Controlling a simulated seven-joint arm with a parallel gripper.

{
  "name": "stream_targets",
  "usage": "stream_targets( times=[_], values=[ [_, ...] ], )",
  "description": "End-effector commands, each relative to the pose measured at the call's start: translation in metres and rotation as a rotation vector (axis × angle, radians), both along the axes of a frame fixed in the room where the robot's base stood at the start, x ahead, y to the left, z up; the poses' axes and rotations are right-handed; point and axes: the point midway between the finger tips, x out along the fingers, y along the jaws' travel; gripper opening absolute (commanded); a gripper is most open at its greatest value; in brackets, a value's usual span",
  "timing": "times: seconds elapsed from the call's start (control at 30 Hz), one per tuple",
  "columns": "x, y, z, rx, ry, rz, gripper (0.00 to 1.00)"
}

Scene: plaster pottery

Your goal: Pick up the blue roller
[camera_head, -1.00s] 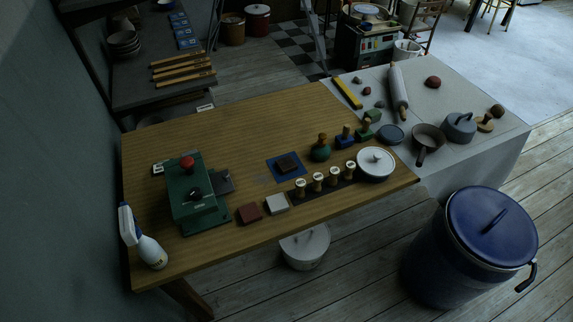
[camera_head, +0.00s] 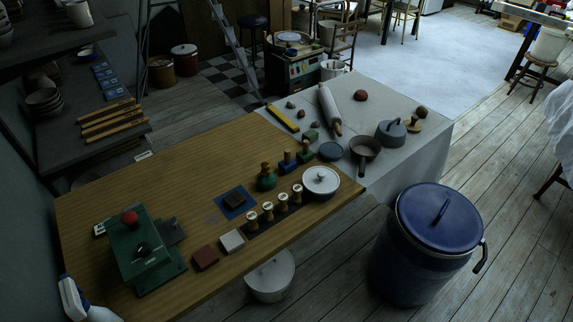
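A small blue piece with a wooden knob handle (camera_head: 288,160) stands near the back right of the wooden table, and is the closest match to a blue roller. It is too small to tell whether it rolls. A green-based knobbed piece (camera_head: 266,178) stands to its left and another green one (camera_head: 305,151) to its right. A pale rolling pin (camera_head: 329,110) lies on the grey surface behind. My gripper is not in view.
A wooden table (camera_head: 130,190) carries a green press (camera_head: 140,250), several stamps and a white lidded pot (camera_head: 320,182). A grey-topped table (camera_head: 395,100) adjoins it. A large blue lidded bin (camera_head: 425,245) stands on the floor at right. Open floor lies beyond.

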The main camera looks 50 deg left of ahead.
Motion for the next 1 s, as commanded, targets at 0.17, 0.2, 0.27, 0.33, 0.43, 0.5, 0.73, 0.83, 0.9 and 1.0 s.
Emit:
stream_targets(
  times=[0.17,0.2,0.27,0.33,0.43,0.5,0.73,0.83,0.9,1.0],
  values=[
    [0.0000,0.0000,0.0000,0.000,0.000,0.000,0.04],
    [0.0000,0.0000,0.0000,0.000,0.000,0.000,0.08],
    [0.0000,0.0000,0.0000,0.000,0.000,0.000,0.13],
    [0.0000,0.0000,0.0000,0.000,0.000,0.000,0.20],
    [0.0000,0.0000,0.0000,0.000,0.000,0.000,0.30],
    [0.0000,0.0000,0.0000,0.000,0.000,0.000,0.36],
    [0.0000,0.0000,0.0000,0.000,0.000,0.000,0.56],
    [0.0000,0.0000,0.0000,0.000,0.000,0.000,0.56],
    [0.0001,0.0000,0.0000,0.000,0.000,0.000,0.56],
    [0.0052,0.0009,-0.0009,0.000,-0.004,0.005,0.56]
  ],
)
